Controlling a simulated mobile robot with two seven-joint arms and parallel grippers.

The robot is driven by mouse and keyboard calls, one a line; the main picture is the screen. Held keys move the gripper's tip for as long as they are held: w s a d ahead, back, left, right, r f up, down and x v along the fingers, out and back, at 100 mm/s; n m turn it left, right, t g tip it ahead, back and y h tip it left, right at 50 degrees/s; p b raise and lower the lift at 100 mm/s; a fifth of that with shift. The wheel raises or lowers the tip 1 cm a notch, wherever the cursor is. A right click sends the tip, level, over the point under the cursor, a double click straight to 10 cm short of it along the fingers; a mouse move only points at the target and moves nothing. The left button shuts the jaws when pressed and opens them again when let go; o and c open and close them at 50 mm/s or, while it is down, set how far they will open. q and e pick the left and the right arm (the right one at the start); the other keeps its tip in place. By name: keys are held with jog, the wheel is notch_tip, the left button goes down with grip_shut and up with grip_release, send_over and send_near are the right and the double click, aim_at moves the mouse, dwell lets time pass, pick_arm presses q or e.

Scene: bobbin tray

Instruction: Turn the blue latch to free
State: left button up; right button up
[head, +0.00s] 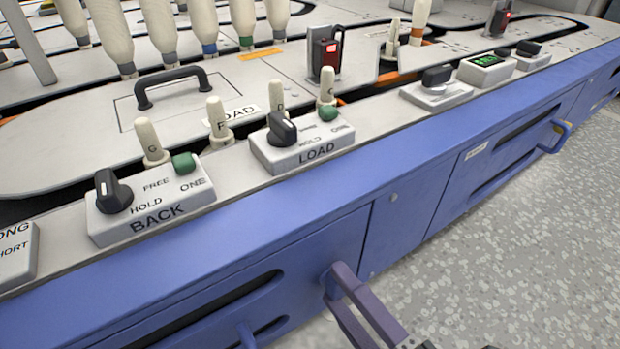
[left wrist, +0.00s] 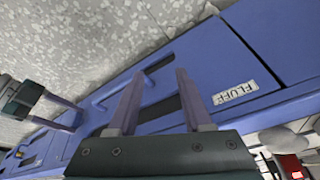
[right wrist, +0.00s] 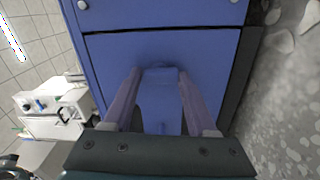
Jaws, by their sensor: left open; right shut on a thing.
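The blue latch (right wrist: 160,72) sits on the blue front panel in the right wrist view, between the fingertips of my right gripper (right wrist: 158,78). In the head view my right gripper (head: 334,286) reaches the machine's blue front below the LOAD switch box, and its fingers mostly hide the latch there. It is shut on the latch. The latch's exact angle is hard to read. My left gripper (left wrist: 156,82) is open and empty in the left wrist view, before a blue front with a FLUFF label (left wrist: 234,92). It is out of the head view.
BACK (head: 150,210) and LOAD (head: 302,147) switch boxes with black knobs and green buttons line the ledge. A blue drawer handle (head: 558,135) sticks out at the right. The speckled floor (head: 500,240) in front is clear.

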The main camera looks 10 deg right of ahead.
jog(key=o, duration=1.4)
jog(key=shift+c, duration=0.2)
jog(key=shift+s, duration=0.1)
jog(key=shift+s+d, duration=0.2)
jog(key=shift+s, duration=0.15)
jog(key=p+v, duration=0.1)
jog(key=v, duration=0.8)
jog(key=shift+p, duration=0.3)
jog(key=shift+r, duration=0.15)
